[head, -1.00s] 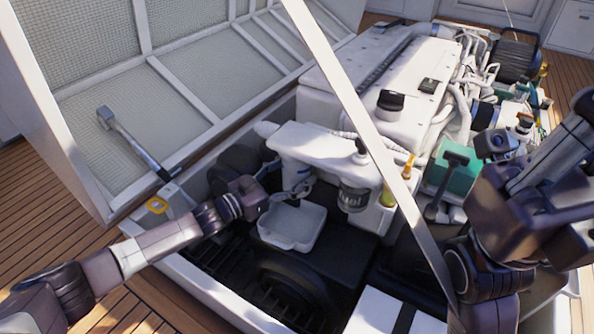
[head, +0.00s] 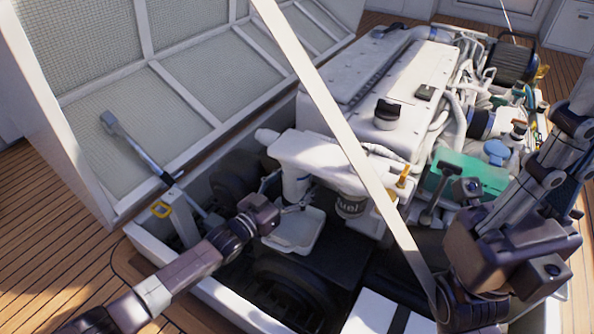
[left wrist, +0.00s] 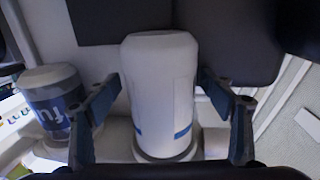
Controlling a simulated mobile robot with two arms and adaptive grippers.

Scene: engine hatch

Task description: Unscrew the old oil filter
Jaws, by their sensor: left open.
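The old oil filter is a white cylinder with a blue band (left wrist: 158,85), upright in the left wrist view. It also shows as a white cylinder (head: 296,184) under the engine's white housing in the head view. My left gripper (head: 291,204) reaches in from the left beside it. In the left wrist view its two fingers (left wrist: 160,95) stand apart, one on each side of the filter, with gaps visible. Of my right arm only large dark links show at the right of the head view; its fingers cannot be made out.
A white tray (head: 296,232) lies below the filter. A second filter lettered "fuel" (head: 350,207) hangs close to its right. A pale diagonal strut (head: 340,130) crosses the head view in front of the engine.

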